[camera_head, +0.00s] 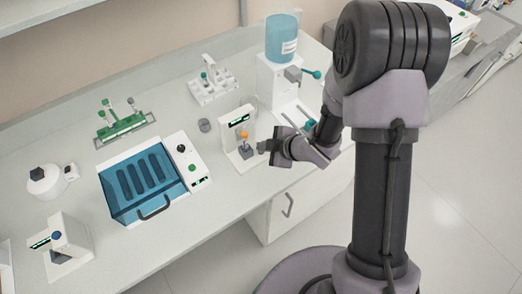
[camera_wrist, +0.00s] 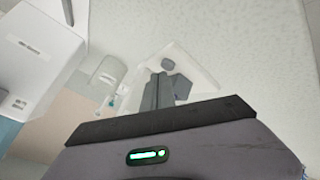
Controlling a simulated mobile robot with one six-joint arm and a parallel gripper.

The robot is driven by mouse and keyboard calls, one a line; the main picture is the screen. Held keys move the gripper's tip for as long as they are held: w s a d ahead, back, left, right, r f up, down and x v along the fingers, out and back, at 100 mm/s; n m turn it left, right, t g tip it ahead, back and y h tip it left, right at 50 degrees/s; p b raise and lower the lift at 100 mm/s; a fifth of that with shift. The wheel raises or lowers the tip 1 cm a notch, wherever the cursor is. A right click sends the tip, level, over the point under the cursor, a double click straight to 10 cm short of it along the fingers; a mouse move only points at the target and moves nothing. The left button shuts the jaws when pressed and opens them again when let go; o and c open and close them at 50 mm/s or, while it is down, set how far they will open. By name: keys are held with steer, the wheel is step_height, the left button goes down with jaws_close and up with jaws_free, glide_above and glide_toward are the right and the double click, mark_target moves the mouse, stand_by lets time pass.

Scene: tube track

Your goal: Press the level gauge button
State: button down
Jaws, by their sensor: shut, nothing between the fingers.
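A small white device (camera_head: 238,135) with a dark lit display stands on the bench, and I take it as the level gauge. An orange-topped part (camera_head: 244,135) and a grey part (camera_head: 245,151) sit on its front. My gripper (camera_head: 262,147) is shut and empty, just right of this device, its fingertips close to the grey part. In the wrist view the shut fingers (camera_wrist: 158,88) point at a white device (camera_wrist: 203,76) with a grey round part (camera_wrist: 168,65) and a grey block (camera_wrist: 181,87). The fingers partly hide it. I cannot tell whether they touch it.
A white dispenser with a blue bottle (camera_head: 282,38) stands behind my gripper.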

mark_target(263, 153)
steer(key=shift+f+b, duration=0.45)
steer(key=shift+b, duration=0.05)
stand_by(0.4)
stand_by(0.3)
steer(key=shift+r+p, duration=0.65)
steer(key=shift+r, duration=0.2)
steer(key=shift+r, duration=0.1)
step_height(263, 153, up, 5)
steer(key=p, duration=0.4)
